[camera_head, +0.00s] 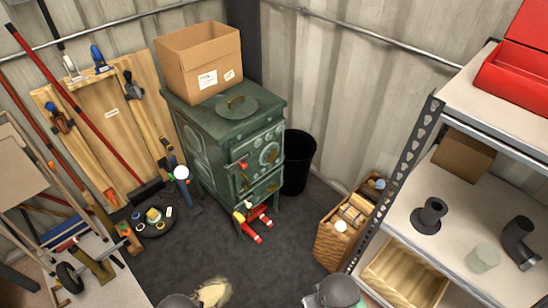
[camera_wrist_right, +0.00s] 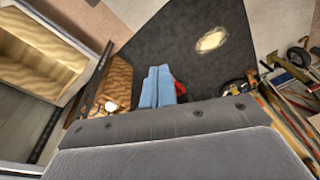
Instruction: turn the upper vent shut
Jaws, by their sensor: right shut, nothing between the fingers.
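The dark green stove (camera_head: 215,140) stands upright in the corner in the head view. Its front has a door with round ornamental shapes (camera_head: 268,153) and a small red knob (camera_head: 243,165) at the door's left edge. I cannot tell for certain which part is the upper vent or how far it is turned. Something red (camera_wrist_right: 180,88) shows just beside the fingers there. My left gripper is not seen.
A cardboard box (camera_head: 200,65) sits on the stove. A black bin (camera_head: 298,160) stands right of it. Tools and a wooden board (camera_head: 110,115) line the left. The dark floor before the stove is mostly clear.

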